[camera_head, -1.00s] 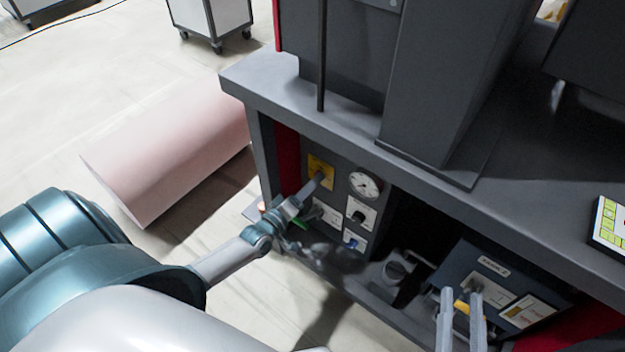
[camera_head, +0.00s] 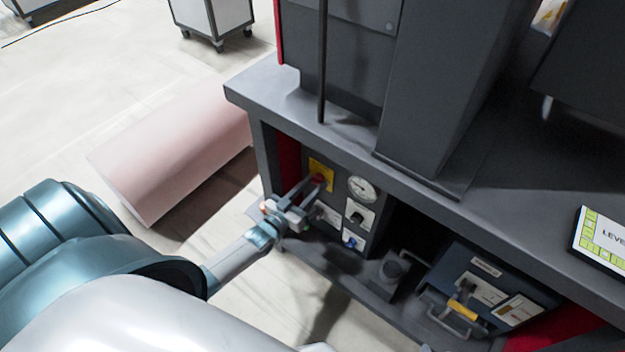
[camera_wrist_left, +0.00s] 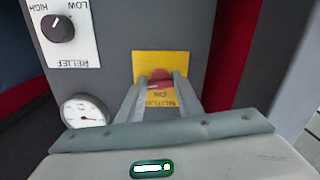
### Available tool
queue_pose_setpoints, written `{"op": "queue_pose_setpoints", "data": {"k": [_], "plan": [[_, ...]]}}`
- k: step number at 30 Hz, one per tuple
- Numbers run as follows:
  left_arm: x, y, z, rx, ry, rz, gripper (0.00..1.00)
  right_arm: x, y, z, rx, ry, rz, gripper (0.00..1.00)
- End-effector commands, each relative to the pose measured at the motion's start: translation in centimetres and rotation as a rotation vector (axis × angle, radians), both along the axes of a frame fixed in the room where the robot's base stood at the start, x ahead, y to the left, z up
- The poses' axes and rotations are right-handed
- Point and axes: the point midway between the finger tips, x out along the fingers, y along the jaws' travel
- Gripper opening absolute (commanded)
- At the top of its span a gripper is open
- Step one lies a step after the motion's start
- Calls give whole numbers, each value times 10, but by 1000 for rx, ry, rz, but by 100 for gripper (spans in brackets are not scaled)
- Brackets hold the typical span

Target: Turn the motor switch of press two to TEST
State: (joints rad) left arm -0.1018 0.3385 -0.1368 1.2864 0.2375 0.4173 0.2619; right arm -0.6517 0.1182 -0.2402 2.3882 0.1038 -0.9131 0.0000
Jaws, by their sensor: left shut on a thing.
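The motor switch (camera_head: 318,179) is a red knob on a yellow plate (camera_head: 327,166) at the left of the grey panel under the bench. In the left wrist view the red knob (camera_wrist_left: 161,74) stands before the yellow plate (camera_wrist_left: 141,62), whose upside-down lettering reads MOTOR and ON. My left gripper (camera_head: 312,182) reaches in from the left and is shut on the knob. Its fingertips (camera_wrist_left: 161,80) lie on either side of the knob and hide part of the plate. No TEST mark can be read. My right gripper is not in view.
A round gauge (camera_head: 362,189) and a black RELIEF knob (camera_head: 357,217) sit right of the switch. A blue box (camera_head: 455,262) with a yellow lever (camera_head: 461,305) stands further right. The bench top (camera_head: 290,95) overhangs the panel. A pink cylinder (camera_head: 175,165) lies on the floor left.

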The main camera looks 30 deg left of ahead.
Motion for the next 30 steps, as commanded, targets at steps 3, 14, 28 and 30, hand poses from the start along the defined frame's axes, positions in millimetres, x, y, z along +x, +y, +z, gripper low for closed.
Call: {"op": "queue_pose_setpoints", "data": {"k": [3, 14, 28, 30], "plan": [[-1, -1, -1, 69, -3, 0, 10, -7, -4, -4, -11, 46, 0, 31], [-1, 0, -2, 173, -10, -2, 10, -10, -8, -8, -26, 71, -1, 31], [-1, 0, -2, 176, -11, -1, 51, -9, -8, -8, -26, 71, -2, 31], [0, 0, -1, 176, -12, 0, 51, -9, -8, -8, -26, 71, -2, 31]]}}
